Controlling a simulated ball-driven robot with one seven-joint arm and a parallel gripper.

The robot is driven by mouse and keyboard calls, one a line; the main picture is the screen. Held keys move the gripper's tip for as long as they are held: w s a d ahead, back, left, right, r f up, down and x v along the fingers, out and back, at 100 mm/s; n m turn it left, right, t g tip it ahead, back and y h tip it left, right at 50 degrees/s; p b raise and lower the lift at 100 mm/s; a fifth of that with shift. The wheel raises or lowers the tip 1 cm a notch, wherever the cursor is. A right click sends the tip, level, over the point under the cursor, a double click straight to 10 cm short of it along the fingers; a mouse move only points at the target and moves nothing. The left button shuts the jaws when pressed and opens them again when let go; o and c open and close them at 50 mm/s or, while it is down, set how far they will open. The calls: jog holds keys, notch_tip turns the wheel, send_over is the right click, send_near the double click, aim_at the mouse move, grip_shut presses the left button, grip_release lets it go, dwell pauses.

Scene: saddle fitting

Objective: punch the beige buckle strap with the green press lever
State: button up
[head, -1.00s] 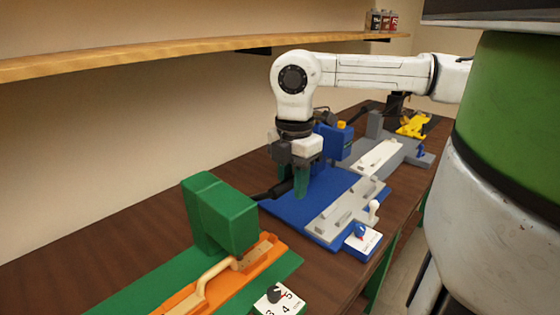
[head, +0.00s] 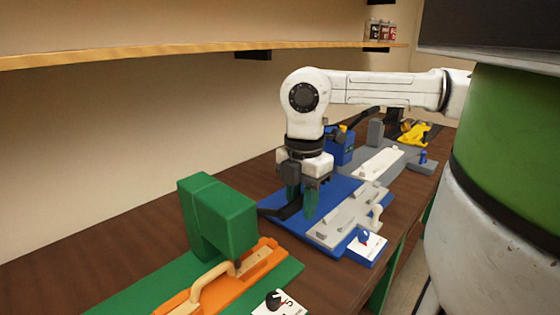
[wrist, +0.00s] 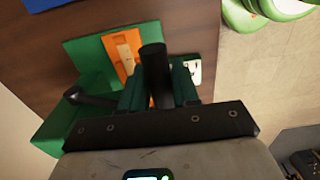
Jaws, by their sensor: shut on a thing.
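The green press (head: 218,215) stands at the lower left of the head view. The beige buckle strap (head: 212,282) lies in its orange bed (head: 262,262), one end near the press head. Its black lever (head: 275,212) sticks out from the far side of the press. My gripper (head: 301,203) is shut on the lever's end, with green fingers pointing down above the blue base. In the wrist view, the lever (wrist: 152,65) stands between the two fingers (wrist: 155,92), and the strap (wrist: 124,48) shows beyond.
A blue station (head: 345,195) with a grey bed and a dial card (head: 366,246) is close behind my gripper. A grey station (head: 415,160) and yellow parts (head: 415,133) are farther back. A wooden shelf (head: 180,48) runs along the wall above.

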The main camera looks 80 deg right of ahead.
jog(key=shift+f, duration=0.15)
jog(key=shift+s+a+f+b, duration=0.15)
jog(key=shift+s+f+b, duration=0.05)
jog(key=shift+f+b, duration=0.55)
jog(key=shift+s+a+f+b, duration=0.1)
jog(key=shift+s+f+b, duration=0.1)
jog(key=shift+f+b, duration=0.6)
jog(key=shift+s+a+f+b, duration=0.2)
jog(key=shift+f+b, duration=0.35)
jog(key=shift+b, duration=0.35)
jog(key=f+b, duration=0.4)
jog(key=shift+s, duration=0.2)
jog(key=shift+r, duration=0.1)
jog(key=shift+o, duration=0.4)
jog(key=shift+w+r+p, duration=0.1)
jog(key=shift+r+p, duration=0.25)
jog(key=shift+r, duration=1.3)
